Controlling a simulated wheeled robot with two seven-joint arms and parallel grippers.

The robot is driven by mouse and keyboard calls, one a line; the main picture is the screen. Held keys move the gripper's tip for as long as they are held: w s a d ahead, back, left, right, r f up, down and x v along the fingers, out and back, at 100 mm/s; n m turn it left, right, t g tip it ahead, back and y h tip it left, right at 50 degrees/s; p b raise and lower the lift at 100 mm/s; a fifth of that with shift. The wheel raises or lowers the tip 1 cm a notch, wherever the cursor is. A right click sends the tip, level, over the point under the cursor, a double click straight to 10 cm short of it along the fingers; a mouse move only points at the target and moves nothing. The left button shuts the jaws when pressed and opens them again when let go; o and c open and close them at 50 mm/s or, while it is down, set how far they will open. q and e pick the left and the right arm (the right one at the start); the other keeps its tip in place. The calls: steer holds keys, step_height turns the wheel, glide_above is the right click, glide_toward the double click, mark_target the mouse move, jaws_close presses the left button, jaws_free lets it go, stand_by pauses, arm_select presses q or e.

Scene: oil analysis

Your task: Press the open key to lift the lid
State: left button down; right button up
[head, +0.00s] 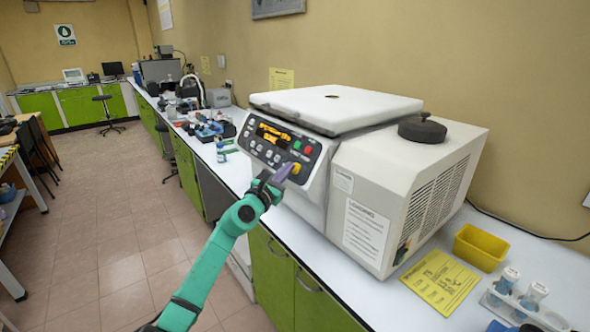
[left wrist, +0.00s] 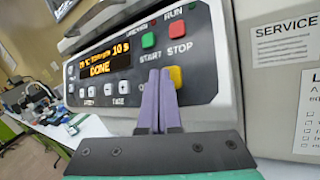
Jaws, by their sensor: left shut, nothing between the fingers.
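The centrifuge (head: 390,170) is a large white-grey machine on the bench, with a flat white lid (head: 325,104) over its left part. The lid lies roughly level, and I cannot tell whether it is latched. On the dark control panel (head: 268,141) are an amber display, reading DONE in the left wrist view (left wrist: 102,62), green and red keys, and a yellow key (head: 296,168). The yellow key also shows in the left wrist view (left wrist: 176,76). My left gripper (head: 284,171) is shut and empty, its purple fingertips at the yellow key, partly covering it. Contact is unclear. My right gripper is out of view.
A black round knob (head: 422,128) sits on the machine's right part. To its right are a yellow tray (head: 481,247), a yellow sheet (head: 441,281) and a rack (head: 523,309) with capped bottles. Small items (head: 205,129) crowd the bench farther back. The tiled floor at left is open.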

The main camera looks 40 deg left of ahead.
arm_select(q)
steer(key=shift+w+f, duration=0.2)
steer(key=shift+w, duration=0.05)
stand_by(0.3)
steer(key=shift+s+r, duration=0.1)
steer(key=shift+s+a+r+p, duration=0.15)
steer(key=shift+s+r+p, duration=0.2)
steer(key=shift+s, duration=0.2)
steer(key=s+r, duration=0.1)
steer(key=s+p, duration=0.1)
steer(key=s+a+r+p, duration=0.1)
steer(key=s, duration=0.1)
steer(key=shift+a+r, duration=0.1)
steer(key=shift+r, duration=0.2)
stand_by(0.8)
